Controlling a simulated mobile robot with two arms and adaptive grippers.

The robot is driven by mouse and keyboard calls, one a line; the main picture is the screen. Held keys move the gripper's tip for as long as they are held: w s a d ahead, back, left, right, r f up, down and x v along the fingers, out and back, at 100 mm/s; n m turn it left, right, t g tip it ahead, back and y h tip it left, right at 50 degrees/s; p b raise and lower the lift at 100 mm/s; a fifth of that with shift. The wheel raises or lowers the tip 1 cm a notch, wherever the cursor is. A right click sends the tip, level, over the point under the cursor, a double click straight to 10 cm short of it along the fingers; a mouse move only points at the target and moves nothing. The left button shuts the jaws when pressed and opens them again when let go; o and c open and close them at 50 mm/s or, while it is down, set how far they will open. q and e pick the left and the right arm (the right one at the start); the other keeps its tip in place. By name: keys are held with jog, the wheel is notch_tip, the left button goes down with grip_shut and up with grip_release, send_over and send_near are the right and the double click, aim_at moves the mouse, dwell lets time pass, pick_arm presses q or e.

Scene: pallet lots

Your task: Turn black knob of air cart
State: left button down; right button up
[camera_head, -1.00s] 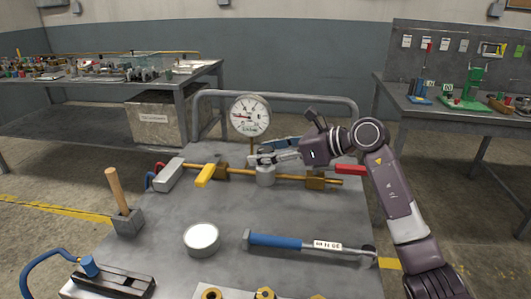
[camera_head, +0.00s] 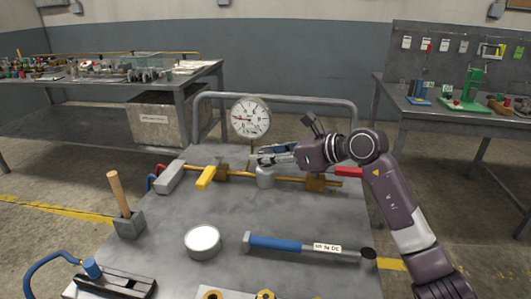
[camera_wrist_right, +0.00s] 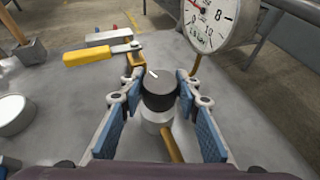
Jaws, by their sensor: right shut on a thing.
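The black knob (camera_wrist_right: 160,92) is a short dark cylinder with a white mark on top, upright on a silver regulator body (camera_head: 265,178) on the air cart (camera_head: 310,212). My right gripper (camera_head: 263,157) reaches in from the right above the regulator. In the right wrist view its blue-padded fingers are shut on the knob, one on each side. In the head view the fingers hide the knob. The round pressure gauge (camera_head: 251,118) stands just behind, with its needle pointing left. My left gripper is not in view.
A yellow-handled valve (camera_head: 206,177) and a red handle (camera_head: 349,172) sit along the brass pipe. A rail (camera_head: 280,97) edges the cart's back.

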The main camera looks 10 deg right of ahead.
jog(key=o, duration=1.2)
jog(key=shift+d, duration=0.1)
jog(key=v, duration=1.2)
jog(key=shift+s+f, duration=0.1)
jog(key=shift+f, duration=0.05)
